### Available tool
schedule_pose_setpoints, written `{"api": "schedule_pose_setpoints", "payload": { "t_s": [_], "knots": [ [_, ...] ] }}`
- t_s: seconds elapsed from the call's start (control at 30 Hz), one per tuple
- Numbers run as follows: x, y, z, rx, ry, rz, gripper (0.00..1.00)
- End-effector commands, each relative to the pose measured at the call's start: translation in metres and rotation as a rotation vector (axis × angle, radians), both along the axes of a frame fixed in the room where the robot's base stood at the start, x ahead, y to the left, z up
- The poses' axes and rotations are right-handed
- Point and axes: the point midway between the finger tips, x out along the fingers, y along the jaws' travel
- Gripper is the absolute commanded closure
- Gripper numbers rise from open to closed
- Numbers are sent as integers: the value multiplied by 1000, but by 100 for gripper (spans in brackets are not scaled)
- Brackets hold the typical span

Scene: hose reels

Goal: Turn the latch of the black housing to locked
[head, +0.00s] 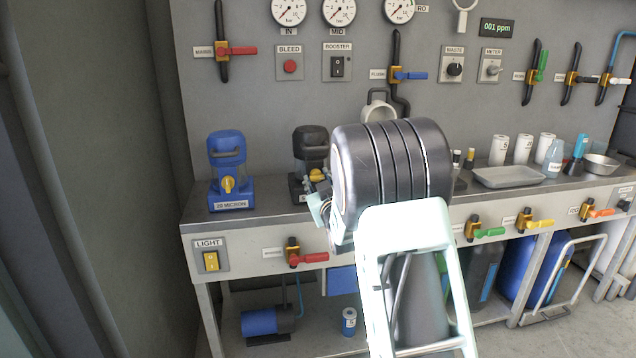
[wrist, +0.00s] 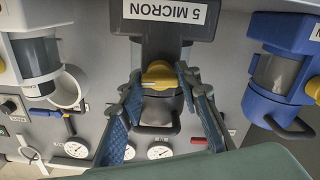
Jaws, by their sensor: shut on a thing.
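The black housing (head: 311,140) stands on the bench beside the blue housing. In the wrist view, which is upside down, its black base (wrist: 170,42) carries a 5 MICRON label. Its yellow latch (wrist: 158,74) is a round knob on the front. My gripper (head: 319,186) is in front of the housing, and my wrist hides part of it in the head view. In the wrist view my gripper's blue-grey fingers (wrist: 160,80) are on either side of the latch, shut on it. The latch's exact turn is hard to read between the fingers.
The blue housing (head: 227,170) with its own yellow latch stands close by on the left. A white-headed housing (wrist: 35,60) shows at the wrist view's left. Pipes, valves and gauges (head: 289,10) line the wall behind. A red-handled valve (head: 308,258) sits on the bench front below.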

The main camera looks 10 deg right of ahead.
Motion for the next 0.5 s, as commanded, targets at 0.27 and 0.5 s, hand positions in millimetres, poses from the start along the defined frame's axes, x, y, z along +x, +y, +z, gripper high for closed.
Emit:
{"api": "schedule_pose_setpoints", "payload": {
  "t_s": [0.27,0.5],
  "knots": [
    [0,1,-3,-210,-1,2,93],
    [0,2,-1,-439,0,1,93]
  ]
}}
